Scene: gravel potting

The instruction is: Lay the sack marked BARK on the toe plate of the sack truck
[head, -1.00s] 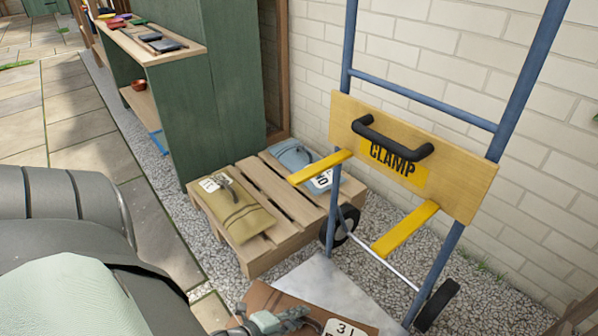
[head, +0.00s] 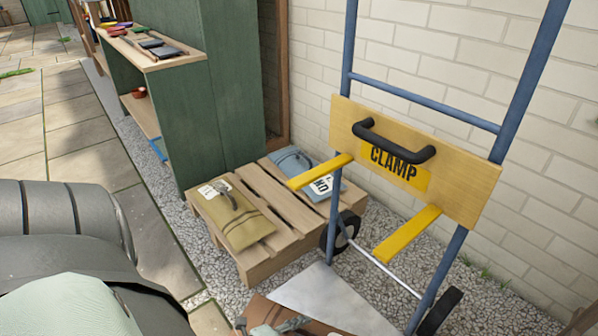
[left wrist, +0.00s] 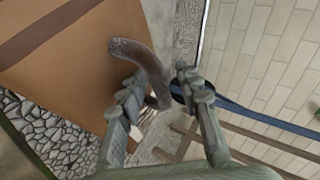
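A brown sack (head: 262,312) shows at the bottom edge of the head view, partly cut off, overlapping the near part of the sack truck's grey toe plate (head: 320,293). I cannot tell whether it touches the plate. Its marking is not readable now. My left gripper (head: 285,326) is at the sack's top side. In the left wrist view the gripper (left wrist: 160,92) has its fingers on either side of the sack's dark curved handle (left wrist: 138,54), and the sack (left wrist: 75,65) fills the left. My right gripper is out of view.
A slatted pallet (head: 262,194) holds an olive sack (head: 243,228) and a blue-grey sack (head: 290,160). The truck's yellow arms (head: 408,233) and CLAMP board (head: 455,191) stand above the toe plate. A brick wall (head: 450,70) is behind; a green shelf unit (head: 215,110) stands left.

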